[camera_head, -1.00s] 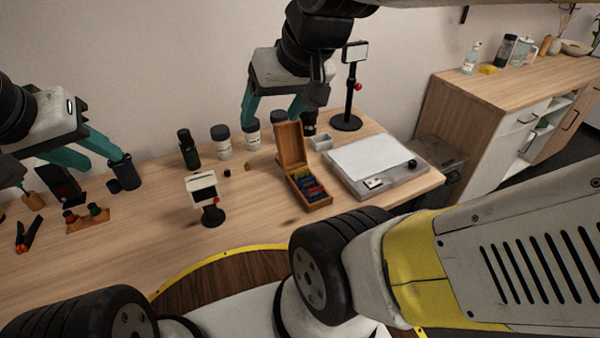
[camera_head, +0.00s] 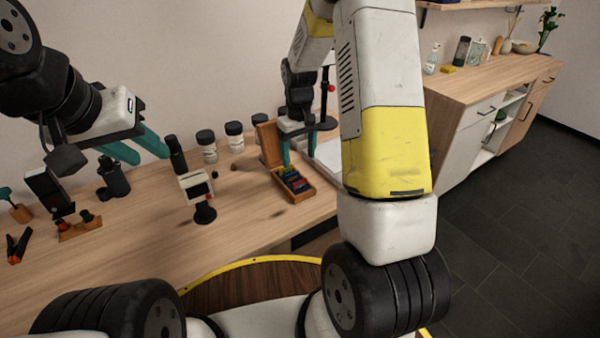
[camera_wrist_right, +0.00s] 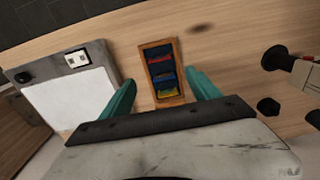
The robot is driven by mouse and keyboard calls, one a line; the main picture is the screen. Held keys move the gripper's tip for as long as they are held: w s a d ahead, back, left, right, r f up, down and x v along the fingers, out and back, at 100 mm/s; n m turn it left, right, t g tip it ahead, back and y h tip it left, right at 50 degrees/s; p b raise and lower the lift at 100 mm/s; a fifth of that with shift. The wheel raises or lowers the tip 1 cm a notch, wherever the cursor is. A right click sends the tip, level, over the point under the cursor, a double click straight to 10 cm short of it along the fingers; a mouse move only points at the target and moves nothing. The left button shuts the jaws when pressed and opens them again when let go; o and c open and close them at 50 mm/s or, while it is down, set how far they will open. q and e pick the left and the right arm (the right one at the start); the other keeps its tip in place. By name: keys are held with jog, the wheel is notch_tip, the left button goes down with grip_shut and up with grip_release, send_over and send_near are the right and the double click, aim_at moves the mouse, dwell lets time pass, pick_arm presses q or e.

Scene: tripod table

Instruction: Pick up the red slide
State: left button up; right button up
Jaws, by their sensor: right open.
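The red slide (camera_wrist_right: 160,60) lies in the open wooden slide box (camera_wrist_right: 148,46), among blue, yellow and other coloured slides. In the head view the box (camera_head: 310,196) stands on the table with its lid raised; the red slide is too small to make out surely there. My right gripper (camera_head: 298,160) is above the box, open and empty. In the right wrist view its teal fingers (camera_wrist_right: 161,82) are on either side of the box, apart from the slides. My left gripper (camera_head: 153,157) is open and empty, above the table's left part.
A small device on a black stand (camera_head: 197,190) is left of the box. Dark and white-labelled jars (camera_head: 208,150) stand behind it. A grey device with a white panel (camera_wrist_right: 70,98) lies beside the box. Bare tabletop (camera_head: 245,215) lies in front.

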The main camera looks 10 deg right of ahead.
aim_at(300, 186)
jog(key=f, duration=0.5)
jog(key=s+f, duration=0.1)
jog(key=f, duration=0.1)
jog(key=shift+d+f, duration=0.1)
jog(key=shift+f, duration=0.1)
jog(key=shift+w+f, duration=0.1)
jog(key=shift+f, duration=0.45)
jog(key=c, duration=1.4)
jog(key=shift+r, duration=0.1)
